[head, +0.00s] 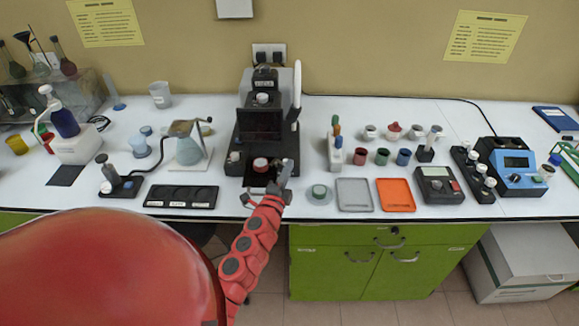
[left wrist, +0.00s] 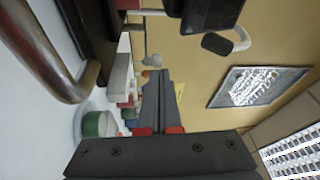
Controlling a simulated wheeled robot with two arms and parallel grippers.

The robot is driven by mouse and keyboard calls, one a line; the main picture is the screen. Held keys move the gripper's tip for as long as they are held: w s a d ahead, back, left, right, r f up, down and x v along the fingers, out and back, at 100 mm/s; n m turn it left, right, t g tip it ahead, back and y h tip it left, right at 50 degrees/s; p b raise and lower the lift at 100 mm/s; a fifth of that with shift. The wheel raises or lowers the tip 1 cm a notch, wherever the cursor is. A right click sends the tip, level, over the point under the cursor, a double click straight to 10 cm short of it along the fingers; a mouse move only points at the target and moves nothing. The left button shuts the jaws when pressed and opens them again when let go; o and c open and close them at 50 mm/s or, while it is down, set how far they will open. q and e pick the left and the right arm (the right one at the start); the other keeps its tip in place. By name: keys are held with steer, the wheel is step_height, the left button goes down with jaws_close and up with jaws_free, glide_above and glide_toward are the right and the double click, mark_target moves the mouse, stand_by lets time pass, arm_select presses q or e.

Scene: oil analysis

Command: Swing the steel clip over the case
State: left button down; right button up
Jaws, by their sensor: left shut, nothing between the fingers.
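The dark instrument (head: 243,127) stands at the back middle of the bench in the head view. The fingers (left wrist: 157,95) are shut and empty in the left wrist view. A bent, shiny steel bar (left wrist: 45,55), which looks like the clip, is close at the left of that view, apart from the fingers. I cannot tell which part is the case. My right gripper is out of view.
A black three-well plate (head: 181,197) lies to the left. Bottles and jars stand further right. Green cupboards (head: 350,265) are below the bench edge.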

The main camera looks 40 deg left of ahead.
arm_select(q)
steer(key=shift+s+a+f, duration=0.1)
steer(key=shift+s+a, duration=0.05)
steer(key=shift+s+b, duration=0.3)
steer(key=shift+b, duration=0.05)
steer(key=shift+s+a+b, duration=0.4)
steer(key=shift+s+b, duration=0.2)
steer(key=shift+b, duration=0.1)
steer(key=shift+s+a+b, duration=0.3)
steer(key=shift+s+a, duration=0.05)
steer(key=shift+d, duration=0.1)
